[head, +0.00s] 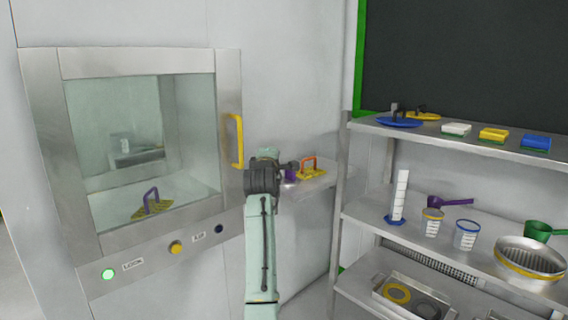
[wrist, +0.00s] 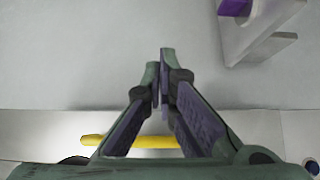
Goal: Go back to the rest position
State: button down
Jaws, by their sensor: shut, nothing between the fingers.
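My gripper (wrist: 160,65) is shut and empty. In the wrist view its fingertips meet in front of a plain pale wall. My arm reaches up the middle of the head view, and the gripper end (head: 290,171) is beside the small wall shelf, partly hidden by my wrist. The yellow door handle (head: 234,141) of the pass-through hatch is to its left in the head view. A yellow bar, likely that handle (wrist: 128,141), lies behind the fingers in the wrist view.
The hatch (head: 120,140) is closed, with a purple-handled yellow item (head: 151,204) inside. An orange-handled item (head: 311,169) is on the small shelf (head: 325,180). A steel rack (head: 366,215) with cups, scoops and a sieve pan (head: 529,260) stands right.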

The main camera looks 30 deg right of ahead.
jog(key=s, duration=0.3)
jog(key=s+d+b, duration=0.1)
jog(key=shift+s+d+r, duration=0.1)
jog(key=shift+s+r, duration=0.05)
jog(key=shift+r, duration=0.1)
